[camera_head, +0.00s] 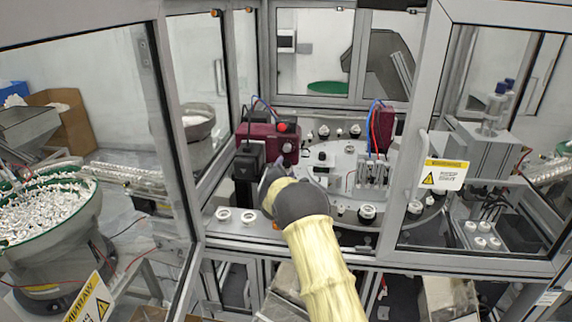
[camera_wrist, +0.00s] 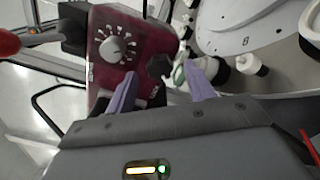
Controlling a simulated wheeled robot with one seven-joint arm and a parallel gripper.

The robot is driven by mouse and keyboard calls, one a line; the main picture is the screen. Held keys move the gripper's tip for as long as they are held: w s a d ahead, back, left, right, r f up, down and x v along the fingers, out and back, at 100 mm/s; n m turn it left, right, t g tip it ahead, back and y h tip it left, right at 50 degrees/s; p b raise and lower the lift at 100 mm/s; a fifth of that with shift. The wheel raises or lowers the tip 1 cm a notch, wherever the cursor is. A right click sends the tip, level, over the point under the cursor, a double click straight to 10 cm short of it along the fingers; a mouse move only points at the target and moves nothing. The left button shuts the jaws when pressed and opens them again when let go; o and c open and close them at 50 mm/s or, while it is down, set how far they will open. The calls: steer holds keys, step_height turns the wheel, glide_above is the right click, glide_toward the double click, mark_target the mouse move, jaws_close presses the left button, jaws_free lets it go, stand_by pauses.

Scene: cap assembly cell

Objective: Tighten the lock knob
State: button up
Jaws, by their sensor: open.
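A dark lobed knob (camera_wrist: 158,66), which looks like the lock knob, is on the maroon box (camera_wrist: 98,72) in the wrist view. My gripper (camera_wrist: 161,76) is open, its two purple fingers apart with the knob showing between and just beyond their tips. I cannot tell whether a finger touches it. A silver dial (camera_wrist: 112,49) with a ring of marks is on the box face, left of the knob. In the head view my gripper (camera_head: 276,166) is by the front of the maroon box (camera_head: 262,145); my wrist hides much of it, and the knob cannot be made out there.
A red button (camera_head: 283,127) is on the maroon box. A black block (camera_head: 248,162) stands at its front left. A round grey table (camera_head: 345,165) with fixtures is to the right. Cabinet frame posts and a half-open door with a warning sign (camera_head: 445,175) bound the opening.

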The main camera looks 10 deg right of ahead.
steer(key=shift+x, duration=0.85)
steer(key=c, duration=1)
steer(key=shift+o, duration=0.2)
